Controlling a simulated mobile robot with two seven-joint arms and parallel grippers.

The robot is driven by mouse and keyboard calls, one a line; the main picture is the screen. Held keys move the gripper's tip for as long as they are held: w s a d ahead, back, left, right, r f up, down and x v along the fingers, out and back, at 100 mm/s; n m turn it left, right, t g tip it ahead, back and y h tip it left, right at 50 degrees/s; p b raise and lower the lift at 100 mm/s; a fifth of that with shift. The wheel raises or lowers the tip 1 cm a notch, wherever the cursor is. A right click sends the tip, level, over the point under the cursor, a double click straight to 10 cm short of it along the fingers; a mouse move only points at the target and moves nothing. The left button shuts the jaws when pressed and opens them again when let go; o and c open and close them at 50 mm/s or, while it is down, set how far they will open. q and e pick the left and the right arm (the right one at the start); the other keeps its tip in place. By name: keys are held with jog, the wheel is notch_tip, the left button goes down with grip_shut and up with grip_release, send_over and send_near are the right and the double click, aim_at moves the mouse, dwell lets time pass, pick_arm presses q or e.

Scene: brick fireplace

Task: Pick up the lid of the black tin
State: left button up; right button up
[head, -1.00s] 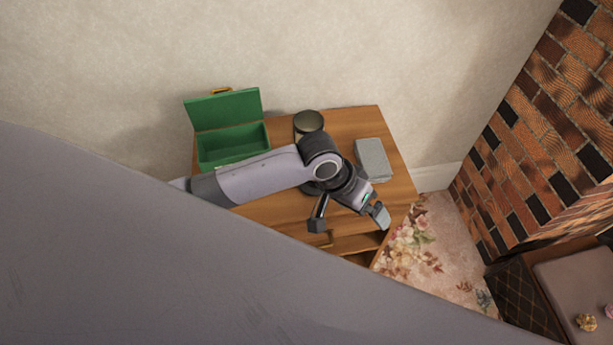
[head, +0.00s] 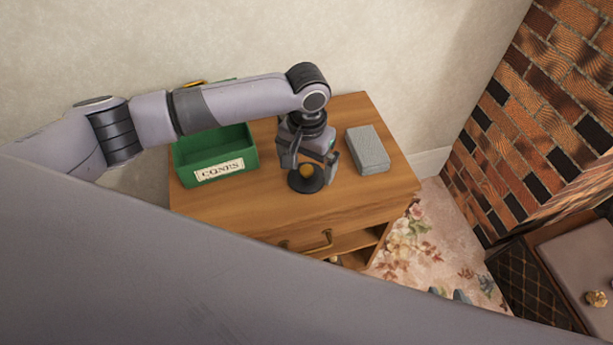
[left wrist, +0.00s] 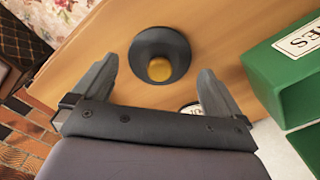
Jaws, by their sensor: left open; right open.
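The black lid (head: 305,184), a round dark disc with a yellow-gold knob (head: 306,171), lies on the wooden cabinet top (head: 240,205). My left gripper (head: 308,168) is open above it, with its fingers on either side of the knob. In the left wrist view the lid (left wrist: 143,45) lies beyond and between the open fingertips. The tin's body is hidden behind my left arm in the head view. My right gripper (head: 448,293) shows only as two small separated fingertips past the grey shape at the bottom; it is empty.
A green box (head: 215,158) labelled "CONES" stands left of the gripper, also in the left wrist view (left wrist: 290,75). A grey block-like object (head: 368,150) lies to the right. The cabinet's front left top is clear. A brick fireplace (head: 545,110) stands at right.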

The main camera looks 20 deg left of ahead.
pick_arm(q)
notch_tip(320, 180, down, 2)
jog(key=shift+f, duration=0.2)
jog(key=c, duration=0.8)
jog(key=shift+r, duration=0.1)
